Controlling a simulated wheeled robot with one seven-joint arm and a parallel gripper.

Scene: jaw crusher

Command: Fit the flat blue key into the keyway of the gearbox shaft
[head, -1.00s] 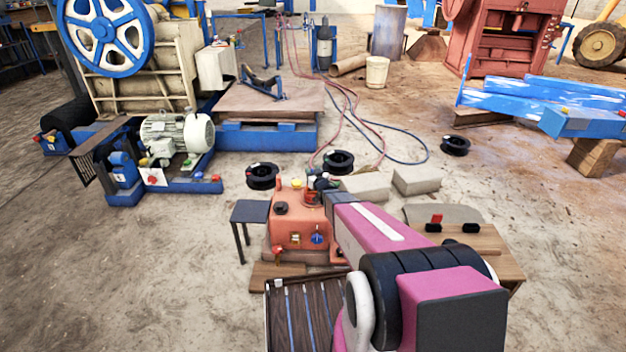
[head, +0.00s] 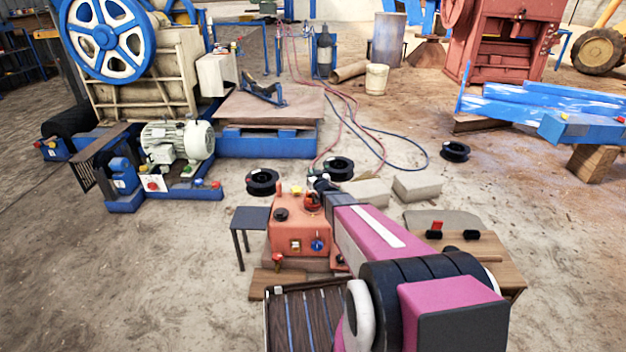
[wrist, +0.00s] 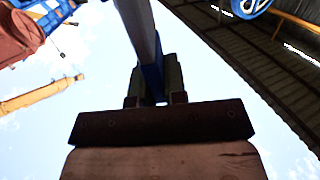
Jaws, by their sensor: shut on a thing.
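In the wrist view my gripper (wrist: 156,98) has its two dark fingers closed around a long flat bar (wrist: 140,25). The bar looks grey on its lit face and blue along its shaded side, and I take it for the blue key. It runs away from the fingers to the top of the picture. In the head view my gripper (head: 322,184) is small, above the back right of the orange gearbox (head: 300,228), near a red round part (head: 312,202) on its top. I cannot make out the shaft, its keyway or the key there.
A small dark stool (head: 250,218) stands left of the gearbox. A wooden table (head: 480,250) with red and black pieces is at the right. Pale blocks (head: 417,187) and black reels (head: 262,181) lie behind. Slatted dark panels (head: 305,318) are in front.

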